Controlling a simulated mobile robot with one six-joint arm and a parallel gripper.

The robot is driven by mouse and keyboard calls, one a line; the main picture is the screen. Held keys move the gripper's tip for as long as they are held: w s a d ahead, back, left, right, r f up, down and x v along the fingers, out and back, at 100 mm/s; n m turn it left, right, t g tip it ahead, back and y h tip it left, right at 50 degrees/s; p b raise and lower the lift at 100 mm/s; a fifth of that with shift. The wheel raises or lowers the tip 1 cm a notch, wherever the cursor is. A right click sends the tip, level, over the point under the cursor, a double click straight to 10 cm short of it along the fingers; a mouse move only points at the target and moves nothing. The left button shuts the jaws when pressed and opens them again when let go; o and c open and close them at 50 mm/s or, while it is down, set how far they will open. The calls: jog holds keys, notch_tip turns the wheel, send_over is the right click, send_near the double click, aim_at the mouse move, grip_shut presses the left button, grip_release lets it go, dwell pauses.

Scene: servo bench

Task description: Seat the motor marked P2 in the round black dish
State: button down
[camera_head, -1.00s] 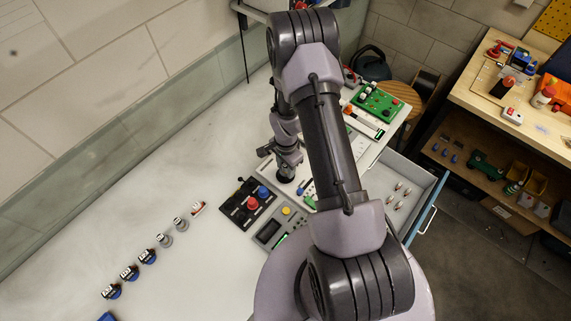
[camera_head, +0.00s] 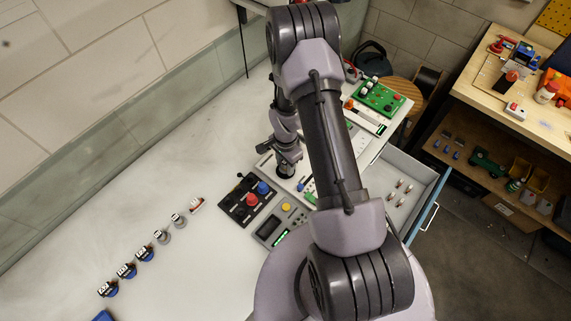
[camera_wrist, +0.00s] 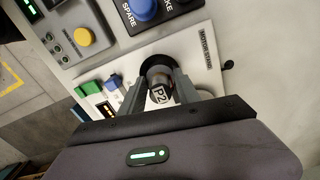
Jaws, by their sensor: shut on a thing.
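The motor marked P2 (camera_wrist: 160,92) is a small dark cylinder with a white label, seen in the wrist view between my gripper's two grey fingers. My gripper (camera_wrist: 163,80) is shut on it. The round black dish (camera_wrist: 146,68) is on the white plate lettered MOTOR STAND, directly behind the motor in this view. The motor's far end overlaps the dish; whether it rests on the dish floor is hidden. In the head view my gripper (camera_head: 286,165) points down over the white plate, and the motor and dish are mostly hidden there.
A black panel (camera_head: 236,207) with red and blue buttons and a grey panel (camera_head: 265,232) with a yellow button stand close by. Several other motors (camera_head: 145,254) line the bench at left. An open drawer (camera_head: 425,185) is at right.

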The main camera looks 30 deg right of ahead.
jog(key=shift+f+b, duration=0.6)
jog(key=shift+b, duration=0.45)
dwell(1.3)
jog(key=c, duration=0.8)
grip_release()
jog(key=shift+r, duration=0.15)
jog(key=shift+r+p, duration=1.35)
jog(key=shift+r, duration=1.05)
jog(key=shift+r+p, duration=0.95)
jog(key=shift+r, duration=1.1)
